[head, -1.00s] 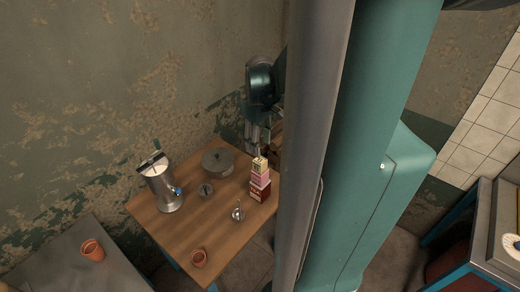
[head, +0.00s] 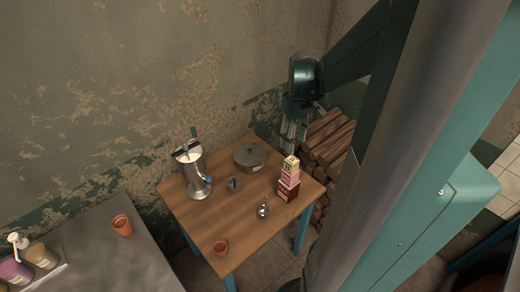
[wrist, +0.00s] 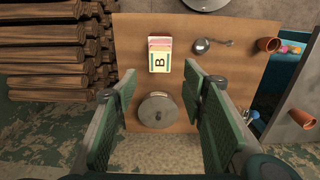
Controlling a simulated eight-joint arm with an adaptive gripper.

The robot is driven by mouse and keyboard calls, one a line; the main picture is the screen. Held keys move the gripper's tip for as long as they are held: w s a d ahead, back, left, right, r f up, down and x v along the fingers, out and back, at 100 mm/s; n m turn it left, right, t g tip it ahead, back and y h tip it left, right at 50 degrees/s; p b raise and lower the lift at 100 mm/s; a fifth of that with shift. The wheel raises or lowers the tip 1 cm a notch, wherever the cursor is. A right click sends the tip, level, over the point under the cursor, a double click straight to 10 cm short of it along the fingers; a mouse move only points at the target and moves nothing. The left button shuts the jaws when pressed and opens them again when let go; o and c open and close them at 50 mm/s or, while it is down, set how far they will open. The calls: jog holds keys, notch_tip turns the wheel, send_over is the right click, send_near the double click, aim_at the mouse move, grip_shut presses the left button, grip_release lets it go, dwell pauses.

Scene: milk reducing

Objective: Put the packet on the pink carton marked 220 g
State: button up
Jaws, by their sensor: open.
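A small cream-yellow packet (head: 291,163) sits on top of a pink carton (head: 290,178), which stands on a dark red box (head: 287,193) near the right edge of the wooden table. The writing on the carton is too small to read. In the wrist view I see the packet (wrist: 159,62) from above, with a dark letter B on its top. The pink carton shows only as a thin strip behind it. My gripper (wrist: 160,82) is open and empty, above and apart from the stack. In the head view my gripper (head: 291,130) hangs beyond the table's far right corner.
A grey table (head: 90,255) is at the left.

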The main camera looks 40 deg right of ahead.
jog(key=shift+a, duration=0.1)
jog(key=w+a+r+t+h, duration=0.1)
jog(key=w+a+r+t, duration=0.15)
jog(key=a, duration=0.65)
jog(key=w+a+r+t, duration=0.1)
jog(key=a+r, duration=0.3)
jog(key=a, duration=0.5)
jog(key=s+a+r+t, duration=0.1)
jog(key=s+a+t, duration=0.1)
jog(key=a, duration=0.7)
jog(key=s+a+r+t+y, duration=0.1)
jog(key=a+r, duration=0.1)
jog(key=a, duration=0.7)
jog(key=shift+s+a+r+t, duration=0.15)
jog(key=shift+s+a+t, duration=0.2)
jog(key=shift+s, duration=0.05)
